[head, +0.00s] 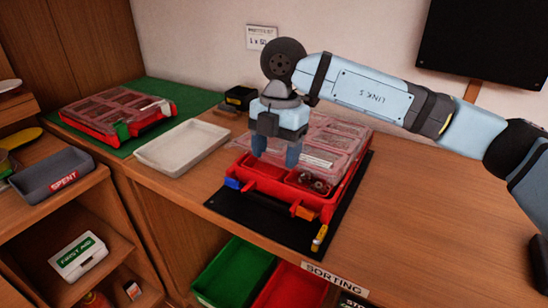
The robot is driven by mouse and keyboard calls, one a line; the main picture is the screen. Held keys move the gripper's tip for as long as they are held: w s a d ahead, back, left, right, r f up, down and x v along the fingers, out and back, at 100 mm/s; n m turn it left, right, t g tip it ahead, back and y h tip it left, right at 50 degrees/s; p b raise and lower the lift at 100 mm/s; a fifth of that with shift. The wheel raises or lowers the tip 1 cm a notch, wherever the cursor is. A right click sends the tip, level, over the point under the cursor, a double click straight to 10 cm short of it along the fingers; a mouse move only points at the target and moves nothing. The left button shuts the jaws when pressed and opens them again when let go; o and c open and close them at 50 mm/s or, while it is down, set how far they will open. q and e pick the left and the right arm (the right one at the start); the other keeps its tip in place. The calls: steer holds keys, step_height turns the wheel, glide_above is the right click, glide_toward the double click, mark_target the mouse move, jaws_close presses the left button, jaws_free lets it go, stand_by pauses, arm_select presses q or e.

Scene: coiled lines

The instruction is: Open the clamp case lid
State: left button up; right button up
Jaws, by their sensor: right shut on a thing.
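A red clamp case (268,188) sits on a black mat (250,212), with a blue latch (232,184) and an orange latch (304,212) at its front. Its clear lid (335,140) covers the back part; its front edge, with a pale bar (318,162), appears raised above the uncovered front compartments. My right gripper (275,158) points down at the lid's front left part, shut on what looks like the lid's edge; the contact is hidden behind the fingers. Dark round parts lie in the front right compartment. My left gripper is not in view.
A second red case (110,112) lies on a green mat (190,98) at left. A pale tray (180,148) stands between the cases. A small black box (239,96) is behind my gripper. A yellow item (319,238) lies at the mat's front. The bench at right is clear.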

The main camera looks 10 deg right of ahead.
arm_select(q)
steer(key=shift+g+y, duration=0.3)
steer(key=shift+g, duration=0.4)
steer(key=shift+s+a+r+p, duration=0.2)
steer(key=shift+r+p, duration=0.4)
steer(key=shift+p, duration=1.25)
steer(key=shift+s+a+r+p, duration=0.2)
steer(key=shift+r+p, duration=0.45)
steer(key=shift+p, duration=1.15)
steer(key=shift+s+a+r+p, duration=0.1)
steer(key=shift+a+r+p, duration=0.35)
steer(key=shift+p, duration=1.4)
arm_select(e)
steer(key=w+d+r+g+y, duration=0.1)
steer(key=w+d+r+g, duration=0.1)
steer(key=r, duration=0.5)
steer(key=w+d+r+g+y, duration=0.2)
steer(key=w+r, duration=0.2)
steer(key=r, duration=0.3)
steer(key=shift+d+r, duration=0.2)
steer(key=shift+r, duration=0.05)
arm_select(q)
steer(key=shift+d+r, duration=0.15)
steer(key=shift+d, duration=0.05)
